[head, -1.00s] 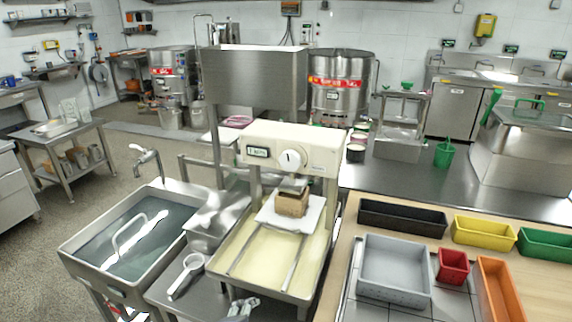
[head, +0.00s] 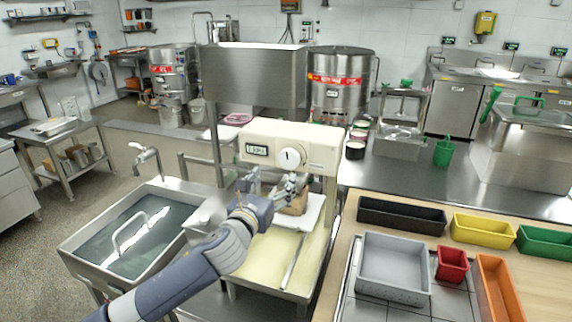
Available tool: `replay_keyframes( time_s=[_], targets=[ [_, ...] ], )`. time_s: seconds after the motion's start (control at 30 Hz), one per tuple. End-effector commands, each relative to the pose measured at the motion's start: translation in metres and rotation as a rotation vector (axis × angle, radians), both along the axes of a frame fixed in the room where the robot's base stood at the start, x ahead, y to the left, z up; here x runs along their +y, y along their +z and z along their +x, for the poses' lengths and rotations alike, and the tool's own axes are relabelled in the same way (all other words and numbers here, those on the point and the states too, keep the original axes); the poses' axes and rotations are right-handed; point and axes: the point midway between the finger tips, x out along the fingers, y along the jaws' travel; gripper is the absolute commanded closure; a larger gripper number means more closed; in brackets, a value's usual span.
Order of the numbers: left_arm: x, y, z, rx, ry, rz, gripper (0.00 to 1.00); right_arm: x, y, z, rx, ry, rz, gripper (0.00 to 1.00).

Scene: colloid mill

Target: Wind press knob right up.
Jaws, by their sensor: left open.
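The press is a cream machine head (head: 318,150) on posts, with a small display (head: 257,149) at its left. The white round press knob (head: 291,157) sits on its front face, with a dark, near-vertical mark. Below the head, a brown block (head: 294,203) rests on a white plate (head: 312,212) and is partly hidden by my gripper. My left gripper (head: 272,185) is open, just below and left of the knob, in front of the press plate and apart from the knob. My right gripper is out of view.
A sink basin (head: 125,237) with water and a tap stands at the left. A cream-coloured tray (head: 262,262) lies under the press. Grey (head: 393,268), black (head: 402,216), red and orange bins stand on the right-hand table. A steel hopper (head: 253,78) rises behind the press.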

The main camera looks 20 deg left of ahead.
Motion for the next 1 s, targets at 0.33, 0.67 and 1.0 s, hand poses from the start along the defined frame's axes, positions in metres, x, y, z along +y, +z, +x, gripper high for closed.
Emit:
replay_keyframes(
  time_s=[0.33,0.67,1.0],
  targets=[
    [-0.002,0.001,0.05,0.003,0.001,-0.008,0.29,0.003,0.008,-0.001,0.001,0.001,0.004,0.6],
    [-0.003,0.0,0.09,0.003,0.001,-0.009,0.29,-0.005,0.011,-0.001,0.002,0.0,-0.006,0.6],
    [-0.004,-0.001,0.101,0.003,0.0,-0.007,0.29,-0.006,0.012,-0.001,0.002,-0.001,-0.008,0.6]
  ],
)
